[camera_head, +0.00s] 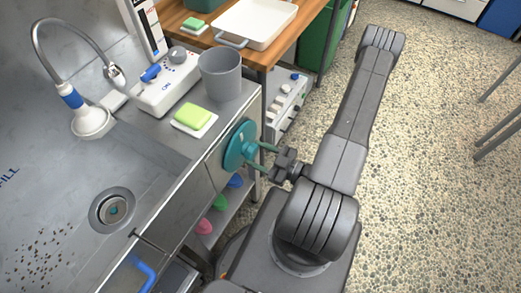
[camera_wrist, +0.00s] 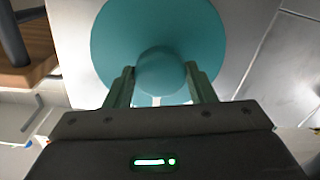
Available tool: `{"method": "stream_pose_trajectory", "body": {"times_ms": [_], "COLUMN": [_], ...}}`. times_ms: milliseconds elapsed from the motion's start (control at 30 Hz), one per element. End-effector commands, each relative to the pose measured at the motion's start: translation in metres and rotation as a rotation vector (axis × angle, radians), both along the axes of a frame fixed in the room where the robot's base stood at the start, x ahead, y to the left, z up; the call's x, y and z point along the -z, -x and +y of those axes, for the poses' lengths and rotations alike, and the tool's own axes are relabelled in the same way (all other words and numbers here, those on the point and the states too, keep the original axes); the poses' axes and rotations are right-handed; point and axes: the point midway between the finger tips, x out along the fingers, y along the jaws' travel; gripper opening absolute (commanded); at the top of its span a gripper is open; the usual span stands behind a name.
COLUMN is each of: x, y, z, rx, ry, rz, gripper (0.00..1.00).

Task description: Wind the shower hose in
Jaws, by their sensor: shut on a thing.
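The shower hose (camera_head: 72,33) arches up in grey metal over the sink at the left of the head view. Its white and blue shower head (camera_head: 90,118) hangs over the basin. A round teal reel wheel (camera_head: 238,143) is on the side of the steel counter, and it fills the top of the wrist view (camera_wrist: 205,40). My gripper (camera_head: 266,160) is at the wheel. In the wrist view its two green fingers (camera_wrist: 160,88) are shut on the wheel's round teal knob (camera_wrist: 160,70), one on each side.
The steel sink has a drain (camera_head: 112,209) and dark specks in it. On the counter are a grey cup (camera_head: 220,75), a green sponge (camera_head: 193,115) and a white control box (camera_head: 165,85). A wooden table (camera_head: 180,20) with a white tray (camera_head: 255,22) stands behind. The pebbled floor at right is mostly open.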

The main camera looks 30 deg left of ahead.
Motion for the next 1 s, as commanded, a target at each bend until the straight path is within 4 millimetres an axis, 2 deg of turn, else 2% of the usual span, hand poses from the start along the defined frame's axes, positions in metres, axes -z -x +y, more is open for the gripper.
{"method": "stream_pose_trajectory", "body": {"times_ms": [300,767,800,900,1000], "x": [0.0013,0.0011,0.001,0.0009,0.0008], "y": [0.0001,0.0004,0.0005,0.0005,0.0005], "z": [0.0001,0.0001,0.0001,0.0001,0.0001], "rx": [0.001,0.0,0.0,0.0,0.0], "ry": [-0.004,-0.005,-0.005,-0.006,-0.006], "rz": [0.09,0.104,0.104,0.103,0.103], "gripper": [0.09,0.09,0.56,0.72,0.72]}}
